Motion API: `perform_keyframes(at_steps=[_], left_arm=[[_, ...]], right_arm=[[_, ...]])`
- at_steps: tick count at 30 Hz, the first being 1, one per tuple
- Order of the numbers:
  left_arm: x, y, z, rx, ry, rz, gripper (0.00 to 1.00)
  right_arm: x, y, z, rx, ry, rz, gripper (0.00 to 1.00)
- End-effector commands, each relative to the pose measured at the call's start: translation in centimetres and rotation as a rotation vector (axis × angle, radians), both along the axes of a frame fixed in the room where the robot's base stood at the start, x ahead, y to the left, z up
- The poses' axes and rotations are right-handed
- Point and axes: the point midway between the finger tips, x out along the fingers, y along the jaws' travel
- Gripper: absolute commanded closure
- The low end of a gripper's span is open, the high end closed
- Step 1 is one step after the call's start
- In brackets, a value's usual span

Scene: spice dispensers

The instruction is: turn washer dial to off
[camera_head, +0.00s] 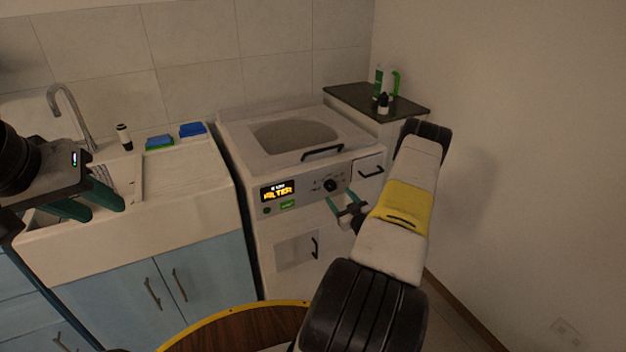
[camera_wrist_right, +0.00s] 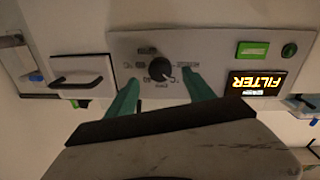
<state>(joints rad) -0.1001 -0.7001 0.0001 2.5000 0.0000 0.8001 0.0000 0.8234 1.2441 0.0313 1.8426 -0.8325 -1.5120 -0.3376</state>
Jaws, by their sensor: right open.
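The white washer (camera_head: 270,225) stands in the middle of the head view, with a control panel on its front. Its black dial (camera_head: 330,185) sits right of the lit "FILTER" display (camera_head: 277,191). In the right wrist view the dial (camera_wrist_right: 159,69) appears between the two green fingers of my right gripper (camera_wrist_right: 160,85). The fingers are open and apart from each other, and the gripper is near the panel; I cannot tell whether they touch it. In the head view my right gripper (camera_head: 345,205) is just below the dial. My left gripper (camera_head: 95,205) is over the sink, its fingers apart.
A sink counter (camera_head: 190,180) with a faucet (camera_head: 70,115), a dark bottle and blue sponges stands left of the washer. A dark-topped cabinet (camera_head: 365,100) with bottles is at the back right. A round wooden table (camera_head: 240,330) is in front. A drawer handle (camera_head: 371,172) is beside the dial.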

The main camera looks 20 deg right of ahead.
Motion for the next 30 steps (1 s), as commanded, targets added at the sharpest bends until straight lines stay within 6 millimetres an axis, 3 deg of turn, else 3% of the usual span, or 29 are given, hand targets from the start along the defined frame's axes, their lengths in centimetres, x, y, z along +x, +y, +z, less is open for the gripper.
perform_keyframes(at_steps=[9,20,27,30], left_arm=[[0.0,0.0,0.0,0.0,0.0,0.0,0.64],[0.0,0.0,0.0,0.0,0.0,0.0,0.64],[0.0,0.0,0.0,0.0,0.0,0.0,0.64],[0.0,0.0,0.0,0.0,0.0,0.0,0.64]], right_arm=[[4.4,0.1,0.0,-0.001,0.001,0.002,0.38],[5.0,0.1,0.0,-0.001,0.003,0.0,0.38],[5.0,0.1,0.0,-0.001,0.003,0.0,0.85],[5.0,0.1,0.0,-0.001,0.003,0.0,1.0]])
